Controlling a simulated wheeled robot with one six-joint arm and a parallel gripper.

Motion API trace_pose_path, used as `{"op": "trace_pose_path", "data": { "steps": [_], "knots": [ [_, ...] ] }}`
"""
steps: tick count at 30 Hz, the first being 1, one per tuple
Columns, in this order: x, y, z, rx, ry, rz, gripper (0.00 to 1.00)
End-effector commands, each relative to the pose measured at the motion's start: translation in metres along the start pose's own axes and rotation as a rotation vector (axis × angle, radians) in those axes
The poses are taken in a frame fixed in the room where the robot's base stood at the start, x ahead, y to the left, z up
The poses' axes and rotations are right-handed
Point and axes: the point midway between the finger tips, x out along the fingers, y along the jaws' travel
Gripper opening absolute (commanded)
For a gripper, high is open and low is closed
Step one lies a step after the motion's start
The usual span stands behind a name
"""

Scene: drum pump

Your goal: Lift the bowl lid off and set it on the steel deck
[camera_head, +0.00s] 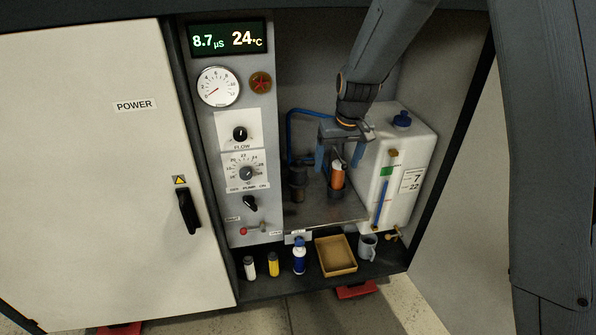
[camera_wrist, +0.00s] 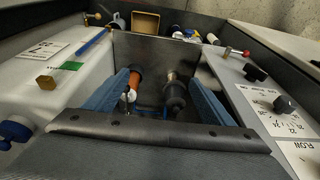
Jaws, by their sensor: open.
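My gripper (camera_head: 338,161) is open above the steel deck (camera_head: 325,212), with its two blue fingers apart and pointing down. An orange cylinder (camera_head: 337,180) with a pale end stands on the deck below the fingers. A dark bowl-like cylinder (camera_head: 297,184) stands to its left. In the wrist view the orange cylinder (camera_wrist: 134,80) and the dark cylinder (camera_wrist: 175,93) both show between the spread fingers (camera_wrist: 156,92). I see no contact with either. The bowl lid cannot be made out clearly as a separate part; the gripper partly hides this area.
A white tank (camera_head: 400,160) with a blue cap stands close on the right. A blue hose (camera_head: 290,130) runs behind the deck. The control panel (camera_head: 228,130) bounds the left. The lower shelf holds bottles, a tan tray (camera_head: 335,256) and a mug (camera_head: 367,247). The deck front looks bare.

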Motion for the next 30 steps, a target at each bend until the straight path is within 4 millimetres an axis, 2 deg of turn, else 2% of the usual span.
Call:
{"op": "trace_pose_path", "data": {
  "steps": [1,3,6,10,15,30],
  "knots": [
    [0.02,-0.01,-0.024,-0.026,0.018,-0.005,0.77],
    [0.041,-0.022,-0.054,-0.057,0.05,-0.011,0.77],
    [0.067,-0.039,-0.087,-0.096,0.088,-0.019,0.77],
    [0.09,-0.055,-0.115,-0.131,0.124,-0.025,0.77],
    [0.104,-0.064,-0.13,-0.147,0.144,-0.028,0.77],
    [0.15,-0.068,-0.138,-0.148,0.144,-0.028,0.77]
  ]
}}
